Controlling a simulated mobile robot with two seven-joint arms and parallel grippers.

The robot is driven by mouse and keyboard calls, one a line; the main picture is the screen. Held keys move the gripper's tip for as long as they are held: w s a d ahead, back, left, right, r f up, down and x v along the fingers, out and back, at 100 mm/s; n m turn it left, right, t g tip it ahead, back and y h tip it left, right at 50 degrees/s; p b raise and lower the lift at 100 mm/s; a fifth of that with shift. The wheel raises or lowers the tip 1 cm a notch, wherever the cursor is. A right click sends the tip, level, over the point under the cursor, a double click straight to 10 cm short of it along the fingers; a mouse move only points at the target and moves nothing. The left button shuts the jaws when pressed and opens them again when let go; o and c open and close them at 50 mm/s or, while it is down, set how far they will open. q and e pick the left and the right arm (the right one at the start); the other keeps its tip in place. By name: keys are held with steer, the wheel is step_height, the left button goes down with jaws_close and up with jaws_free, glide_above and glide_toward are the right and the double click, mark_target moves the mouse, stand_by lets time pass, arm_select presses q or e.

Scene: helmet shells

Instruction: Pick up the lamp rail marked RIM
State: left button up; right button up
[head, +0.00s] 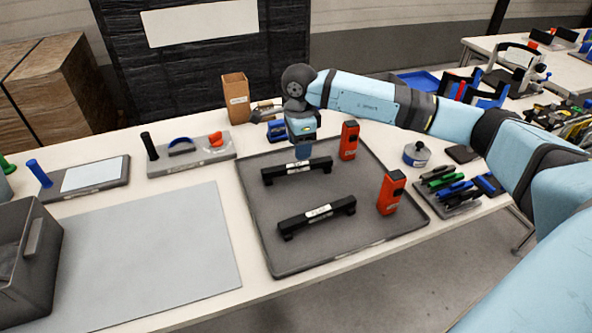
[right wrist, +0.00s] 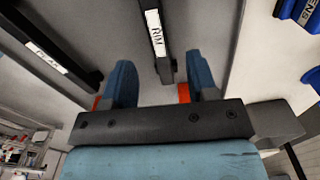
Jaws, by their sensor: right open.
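The lamp rail marked RIM is a black bar with end feet and a white label. It lies at the back of the grey tray (head: 345,236) in the head view (head: 280,174). In the right wrist view, the RIM rail (right wrist: 158,45) points down the picture, its near end between the fingers. My right gripper (head: 302,152) is open above this rail; its two blue fingers (right wrist: 161,84) stand apart, one on each side. I cannot tell the exact height gap. My left gripper is out of view.
Two orange-red blocks (head: 349,141) (head: 390,193) stand on the tray's right side. A blue piece (head: 277,131) is behind the tray. A holder with pens (head: 455,190) and a round tin (head: 416,154) stand to the right. A grey mat (head: 150,255) lies left.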

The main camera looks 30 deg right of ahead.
mark_target(297, 164)
steer(key=f, duration=0.7)
steer(key=shift+a+f+b, duration=0.25)
steer(key=shift+a+b, duration=0.05)
steer(key=shift+b, duration=0.1)
steer(key=shift+c, duration=0.4)
steer(key=shift+r, duration=0.1)
jaws_close()
